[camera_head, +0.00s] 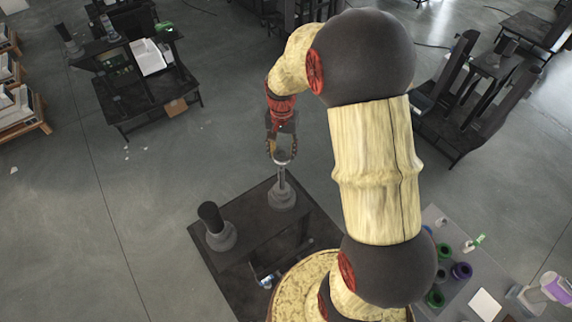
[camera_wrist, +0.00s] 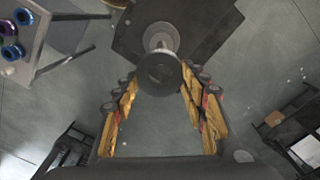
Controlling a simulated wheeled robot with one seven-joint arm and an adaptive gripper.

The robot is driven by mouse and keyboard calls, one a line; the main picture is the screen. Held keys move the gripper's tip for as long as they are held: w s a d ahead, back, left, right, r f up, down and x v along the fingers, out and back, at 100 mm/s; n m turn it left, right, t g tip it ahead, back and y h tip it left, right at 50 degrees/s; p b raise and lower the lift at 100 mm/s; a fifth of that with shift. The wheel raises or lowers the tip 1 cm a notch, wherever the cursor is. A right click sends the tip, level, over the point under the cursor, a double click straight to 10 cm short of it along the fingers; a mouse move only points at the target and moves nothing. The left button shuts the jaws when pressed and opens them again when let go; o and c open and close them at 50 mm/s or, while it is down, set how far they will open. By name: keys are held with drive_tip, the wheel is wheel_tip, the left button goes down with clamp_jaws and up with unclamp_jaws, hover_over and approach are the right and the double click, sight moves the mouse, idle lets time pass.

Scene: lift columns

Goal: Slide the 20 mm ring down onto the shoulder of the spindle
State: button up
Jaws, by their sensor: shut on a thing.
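The spindle (camera_head: 282,180) is a thin silver shaft standing upright on a round grey base on a dark table (camera_head: 240,245). My gripper (camera_head: 282,149) is above the spindle, fingers pointing down. It is shut on a grey ring (camera_head: 284,160), which sits at the level of the shaft's top. In the wrist view, the dark grey ring (camera_wrist: 160,88) lies between the fingertips of my gripper (camera_wrist: 160,82), with the silver spindle (camera_wrist: 160,37) just beyond it. The ring overlaps the shaft's end in the picture; I cannot tell whether it is around the shaft. The shoulder is not clear.
A dark post on a grey base (camera_head: 217,229) stands left of the spindle on the same table. A grey side table (camera_head: 450,285) at lower right holds several coloured rings. Other workbenches stand farther off, with open floor between.

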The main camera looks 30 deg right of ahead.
drive_tip(key=shift+w+r, duration=0.25)
drive_tip(key=shift+w, duration=0.15)
drive_tip(key=shift+s+a+f+b, duration=0.1)
drive_tip(key=shift+s+f+b, duration=0.15)
drive_tip(key=shift+f, duration=0.25)
drive_tip(key=b, duration=0.3)
approach(282, 181)
drive_tip(key=shift+w+d+r, duration=0.5)
drive_tip(key=shift+w+r, duration=0.2)
drive_tip(key=shift+w, duration=0.1)
drive_tip(key=shift+r+p, duration=0.1)
drive_tip(key=shift+p, duration=1.15)
drive_tip(key=shift+p, duration=0.4)
drive_tip(key=shift+f, duration=0.25)
drive_tip(key=shift+f+b, duration=4.25)
drive_tip(key=shift+f, duration=2.65)
drive_tip(key=shift+f, duration=0.1)
